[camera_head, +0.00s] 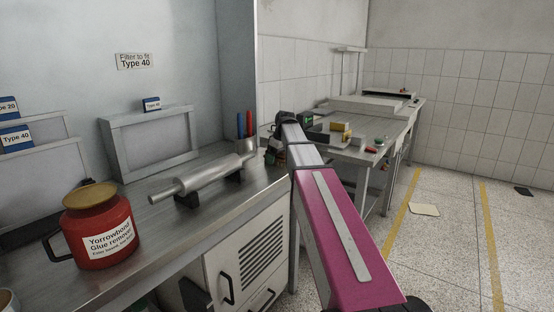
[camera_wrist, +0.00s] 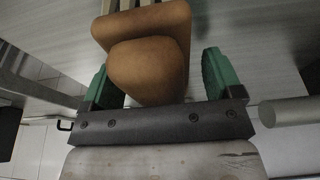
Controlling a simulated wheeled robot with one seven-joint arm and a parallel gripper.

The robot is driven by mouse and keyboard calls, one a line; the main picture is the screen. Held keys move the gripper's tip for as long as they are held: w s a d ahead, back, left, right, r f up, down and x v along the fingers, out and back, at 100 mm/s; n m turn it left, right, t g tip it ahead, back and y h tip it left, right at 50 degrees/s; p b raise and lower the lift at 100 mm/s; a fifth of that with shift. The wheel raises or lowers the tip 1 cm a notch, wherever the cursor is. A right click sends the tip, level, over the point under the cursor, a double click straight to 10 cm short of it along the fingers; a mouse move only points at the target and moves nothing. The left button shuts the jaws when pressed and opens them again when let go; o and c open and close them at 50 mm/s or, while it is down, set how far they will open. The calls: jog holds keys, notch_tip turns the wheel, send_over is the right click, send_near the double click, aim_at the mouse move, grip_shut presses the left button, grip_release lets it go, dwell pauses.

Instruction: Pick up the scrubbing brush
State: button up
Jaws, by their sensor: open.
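A smooth brown, rounded piece (camera_wrist: 150,68), which looks like the scrubbing brush, is in the middle of the wrist view. It has a wide end toward the top and a bulging knob toward me. My gripper (camera_wrist: 161,76) is open, with one green finger on each side of the knob. A gap shows on the right; whether the left finger touches it I cannot tell. In the head view my arm reaches out to the right end of the near bench, and the fingers and brush cannot be made out there.
A metal roller (camera_head: 205,178) lies on the near bench (camera_head: 165,255) beside a red glue-remover jar (camera_head: 103,232). Red and blue pens (camera_head: 244,126) stand at the back. A far table (camera_head: 375,151) holds small items. Open floor (camera_head: 450,245) lies to the right.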

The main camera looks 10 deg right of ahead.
jog(key=c, duration=1.1)
jog(key=shift+o, duration=0.2)
jog(key=shift+r, duration=0.15)
jog(key=shift+r, duration=0.55)
notch_tip(320, 180, up, 3)
jog(key=shift+w+f, duration=0.1)
jog(key=shift+f, duration=0.05)
jog(key=s+a+r, duration=0.3)
jog(key=a+r, duration=0.4)
jog(key=a, duration=0.4)
jog(key=shift+a, duration=0.15)
jog(key=shift+s, duration=0.1)
jog(key=shift+o, duration=0.7)
